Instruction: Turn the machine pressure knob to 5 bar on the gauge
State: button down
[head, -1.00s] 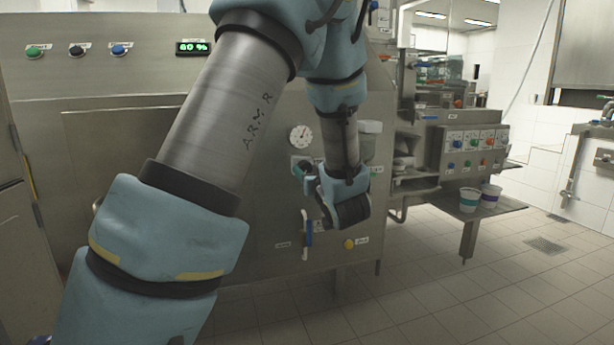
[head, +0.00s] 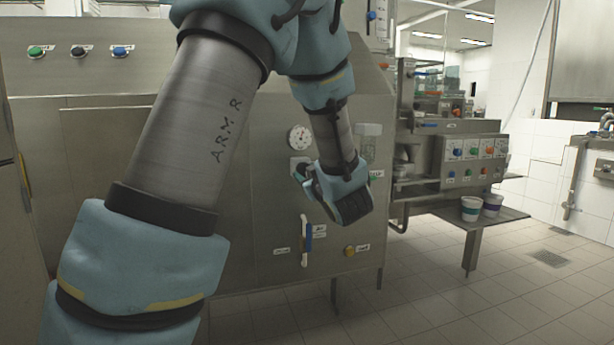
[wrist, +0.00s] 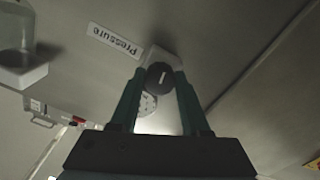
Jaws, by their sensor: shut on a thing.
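The pressure knob (wrist: 160,77) is a round black knob with a white mark line, in the upper middle of the wrist view. It sits on a pale plate on the machine front, beside a "Pressure" label (wrist: 115,41). My gripper (wrist: 158,82) has its two green fingers shut on the knob, one on each side. The gauge also shows partly between the fingers in the wrist view (wrist: 148,104). Its reading is too small to tell.
Below my gripper are a blue-and-white handle (head: 307,238) and a yellow button (head: 349,251). A clear container (head: 368,145) is on the panel close to the right of my wrist. Two cups (head: 471,209) stand on a shelf at the right. The floor there is clear.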

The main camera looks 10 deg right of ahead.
jog(key=shift+c, duration=1.9)
grip_release()
jog(key=s+d, duration=0.1)
jog(key=s, duration=0.9)
jog(key=shift+s+d+p, duration=0.2)
jog(key=shift+s+p, duration=0.15)
jog(key=shift+f, duration=0.1)
